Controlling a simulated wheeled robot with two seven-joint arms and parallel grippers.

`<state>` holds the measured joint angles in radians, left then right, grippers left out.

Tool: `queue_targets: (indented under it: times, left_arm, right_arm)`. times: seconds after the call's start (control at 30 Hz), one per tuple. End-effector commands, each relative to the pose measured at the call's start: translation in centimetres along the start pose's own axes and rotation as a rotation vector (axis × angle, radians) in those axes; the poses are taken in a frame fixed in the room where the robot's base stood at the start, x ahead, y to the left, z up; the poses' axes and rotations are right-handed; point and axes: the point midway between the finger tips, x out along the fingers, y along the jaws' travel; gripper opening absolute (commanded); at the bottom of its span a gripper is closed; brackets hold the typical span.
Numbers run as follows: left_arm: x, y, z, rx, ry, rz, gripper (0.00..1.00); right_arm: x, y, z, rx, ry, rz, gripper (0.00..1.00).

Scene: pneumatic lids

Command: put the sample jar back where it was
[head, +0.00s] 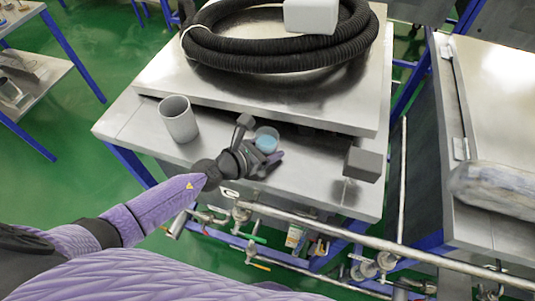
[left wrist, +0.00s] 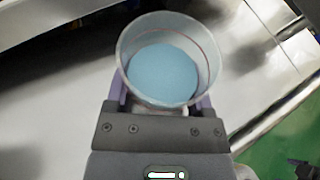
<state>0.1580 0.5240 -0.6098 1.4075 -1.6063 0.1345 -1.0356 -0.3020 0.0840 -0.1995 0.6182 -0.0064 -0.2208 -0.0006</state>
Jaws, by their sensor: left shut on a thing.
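The sample jar (head: 266,138) is a small clear cup with light blue contents. In the head view it stands near the middle of the metal table's (head: 215,154) front part. My left gripper (head: 262,153) is shut on the jar, with a purple finger on either side of it. In the left wrist view the jar (left wrist: 168,62) is upright between the fingers, its open top towards the camera. I cannot tell whether its base touches the table. My right gripper is not in view.
A grey cylinder (head: 179,119) stands left of the jar and a dark grey block (head: 363,164) to the right. A raised metal plate (head: 280,88) behind carries a coiled black hose (head: 213,54) and a white box (head: 311,15). Pipes (head: 330,236) run below the table's front edge.

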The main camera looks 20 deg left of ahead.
Motion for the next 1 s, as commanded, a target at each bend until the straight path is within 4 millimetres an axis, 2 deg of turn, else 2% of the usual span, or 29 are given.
queue_targets:
  times: [0.27, 0.3, 0.4, 0.43, 0.73, 0.87, 1.0]
  left_arm:
    - [0.0, 0.0, -0.2, 0.001, 0.003, -0.001, 0.01]
    - [0.0, 0.0, -0.1, 0.001, 0.003, -0.001, 0.77]
    - [-0.1, 0.0, 0.0, 0.001, 0.003, -0.001, 0.98]
    - [-0.1, 0.0, 0.0, 0.001, 0.003, -0.001, 1.00]
    - [-0.5, 0.0, 0.4, 0.000, 0.004, -0.001, 1.00]
    - [-3.0, 0.0, 0.4, 0.001, 0.007, -0.001, 1.00]
    - [-6.7, -0.1, 0.3, 0.002, 0.008, -0.004, 1.00]
  right_arm:
    - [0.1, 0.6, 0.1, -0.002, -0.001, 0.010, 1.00]
    - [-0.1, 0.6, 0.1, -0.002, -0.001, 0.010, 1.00]
    - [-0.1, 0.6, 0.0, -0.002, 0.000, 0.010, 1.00]
    - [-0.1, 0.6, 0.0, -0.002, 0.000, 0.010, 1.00]
    - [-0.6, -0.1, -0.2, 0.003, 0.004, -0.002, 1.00]
    - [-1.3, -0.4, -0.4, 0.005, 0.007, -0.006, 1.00]
    - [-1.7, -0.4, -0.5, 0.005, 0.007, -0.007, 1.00]
